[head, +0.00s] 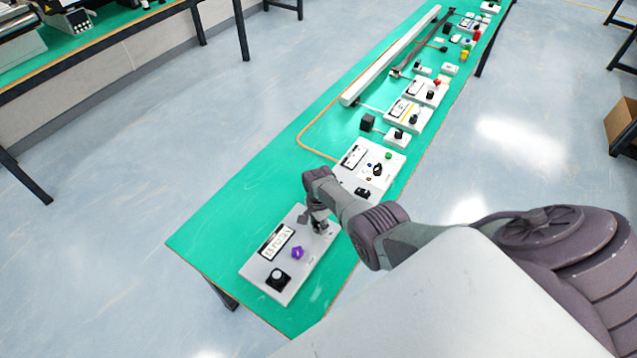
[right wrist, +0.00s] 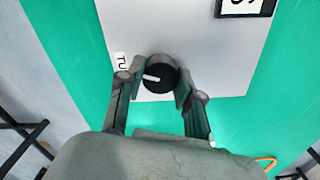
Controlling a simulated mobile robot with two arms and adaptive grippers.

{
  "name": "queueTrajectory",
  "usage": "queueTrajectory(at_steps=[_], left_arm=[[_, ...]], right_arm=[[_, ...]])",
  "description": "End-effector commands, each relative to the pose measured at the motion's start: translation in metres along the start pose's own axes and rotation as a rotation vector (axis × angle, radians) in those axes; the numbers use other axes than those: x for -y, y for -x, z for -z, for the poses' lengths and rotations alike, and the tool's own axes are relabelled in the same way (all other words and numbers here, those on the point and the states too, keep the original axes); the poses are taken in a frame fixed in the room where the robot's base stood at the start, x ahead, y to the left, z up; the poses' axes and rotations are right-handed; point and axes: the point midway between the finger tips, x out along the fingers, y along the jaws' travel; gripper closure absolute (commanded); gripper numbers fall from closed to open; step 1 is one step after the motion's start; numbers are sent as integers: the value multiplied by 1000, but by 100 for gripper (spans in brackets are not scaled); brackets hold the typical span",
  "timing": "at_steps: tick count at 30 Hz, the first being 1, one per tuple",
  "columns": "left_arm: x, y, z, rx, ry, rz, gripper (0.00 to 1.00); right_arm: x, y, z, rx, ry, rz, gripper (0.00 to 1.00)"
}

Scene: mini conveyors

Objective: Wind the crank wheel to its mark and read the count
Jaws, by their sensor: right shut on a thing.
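The white panel (head: 262,268) lies on the near end of the green table. It carries a framed display (head: 276,243), a purple knob (head: 298,253) and a black knob with a pale top (head: 278,279). I cannot read the display. My right gripper (head: 319,228) is at the panel's far end. In the right wrist view its fingers are shut on a round black knob (right wrist: 158,82) with a white pointer line, beside a label (right wrist: 120,63) starting "TU". I cannot tell whether this knob is the crank wheel; no mark shows. My left gripper is out of view.
A second white panel (head: 350,176) stands just beyond my right gripper. Farther along the green table (head: 225,220) are more small panels and a long white conveyor (head: 392,55). Bare table lies left of the near panel.

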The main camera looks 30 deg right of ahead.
Motion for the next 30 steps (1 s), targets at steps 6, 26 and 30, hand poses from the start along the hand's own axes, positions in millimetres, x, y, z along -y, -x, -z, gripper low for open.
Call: queueTrajectory(at_steps=[6,26,30], left_arm=[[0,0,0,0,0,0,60],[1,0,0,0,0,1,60],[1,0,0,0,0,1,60]], right_arm=[[2,2,1,-1,-2,4,39],[1,32,0,-1,1,6,39],[2,56,1,-1,-1,7,39]])
